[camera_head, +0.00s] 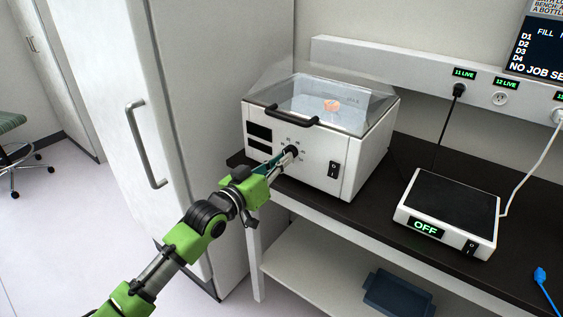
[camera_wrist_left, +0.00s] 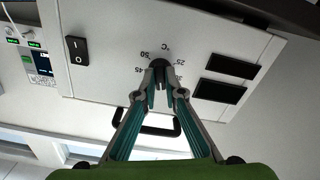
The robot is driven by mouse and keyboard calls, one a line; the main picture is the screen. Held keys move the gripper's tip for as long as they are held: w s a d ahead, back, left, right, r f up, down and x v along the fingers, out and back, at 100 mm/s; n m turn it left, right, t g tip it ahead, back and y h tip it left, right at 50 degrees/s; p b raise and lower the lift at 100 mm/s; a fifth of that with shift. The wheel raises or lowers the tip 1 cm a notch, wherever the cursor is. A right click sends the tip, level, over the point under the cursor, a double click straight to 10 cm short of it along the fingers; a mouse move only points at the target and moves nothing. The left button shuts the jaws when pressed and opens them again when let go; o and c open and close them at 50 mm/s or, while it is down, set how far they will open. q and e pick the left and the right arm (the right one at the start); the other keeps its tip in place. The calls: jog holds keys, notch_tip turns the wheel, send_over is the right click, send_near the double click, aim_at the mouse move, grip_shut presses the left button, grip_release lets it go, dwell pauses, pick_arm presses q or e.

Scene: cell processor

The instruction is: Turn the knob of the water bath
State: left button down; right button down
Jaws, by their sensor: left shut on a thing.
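The water bath (camera_head: 322,160) is a white box with a clear lid, standing on the dark bench. Its black knob (camera_head: 292,151) is on the front panel, ringed by temperature marks. My left gripper (camera_head: 286,158) is at the front panel, shut on the knob. In the left wrist view the fingertips of my left gripper (camera_wrist_left: 161,84) close around the knob (camera_wrist_left: 158,64), and the fingers hide part of it and of the dial marks. My right gripper is in neither view.
The water bath has a black rocker switch (camera_head: 333,170) right of the knob and a black lid handle (camera_head: 291,115). A hotplate-like device reading OFF (camera_head: 449,212) stands to the right. A tall white cabinet (camera_head: 190,110) is close on the left.

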pick_arm(q)
jog(key=shift+m+p, duration=0.4)
jog(key=shift+m, duration=3.6)
jog(key=c, duration=2.1)
grip_release()
jog(key=shift+c, duration=0.2)
jog(key=shift+a, duration=0.1)
jog(key=v, duration=1.2)
